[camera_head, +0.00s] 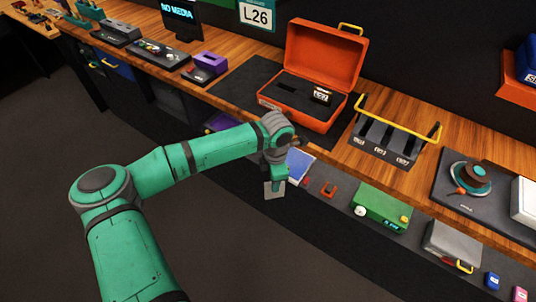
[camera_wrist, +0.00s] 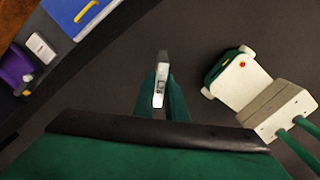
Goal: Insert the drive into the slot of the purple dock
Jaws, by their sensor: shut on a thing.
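My gripper (camera_head: 274,186) hangs in front of the bench, over the floor side. It is shut on the drive, a small grey block (camera_head: 274,190). In the wrist view the drive (camera_wrist: 163,62) shows as a thin pale edge between the two green fingers (camera_wrist: 160,95), with a small label whose text I cannot read. The purple dock (camera_head: 208,61) sits on the bench at the upper left, well away from my gripper. Its slot cannot be made out from here.
A "NO MEDIA" screen (camera_head: 181,14) is behind the dock. A lower shelf holds a green box (camera_head: 381,205).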

